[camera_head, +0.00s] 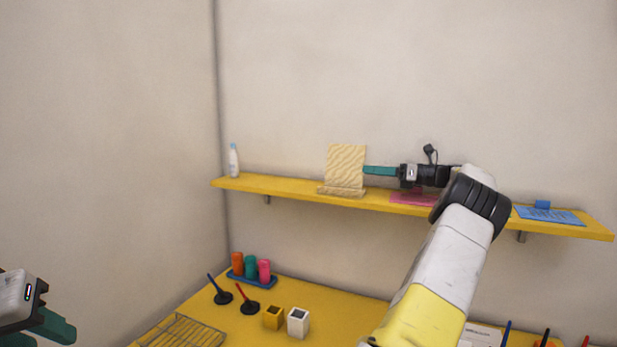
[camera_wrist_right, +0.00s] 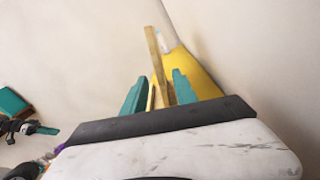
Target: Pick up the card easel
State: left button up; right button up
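The card easel (camera_head: 346,167) is a pale wooden panel with a ledge at its foot. It stands upright on the yellow wall shelf. My right gripper (camera_head: 380,170) is at its right edge, level with the panel. In the right wrist view the easel (camera_wrist_right: 157,62) shows nearly edge-on between the two teal fingers of my right gripper (camera_wrist_right: 157,93). Gaps show on both sides, so the gripper is open around the edge. My left gripper (camera_head: 52,325) is at the lower left, cut off by the frame, far from the easel; its opening is unclear.
The yellow shelf (camera_head: 285,190) also holds a white bottle (camera_head: 233,160), a pink pad (camera_head: 412,199) and a blue pad (camera_head: 550,216). Below, the yellow table (camera_head: 335,300) holds colored bottles, stamps and a wire rack (camera_head: 182,332). The shelf between bottle and easel is clear.

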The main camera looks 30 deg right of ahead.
aim_at(348, 173)
jog(key=x, duration=0.8)
jog(key=shift+r, duration=0.2)
grip_shut()
dwell(1.1)
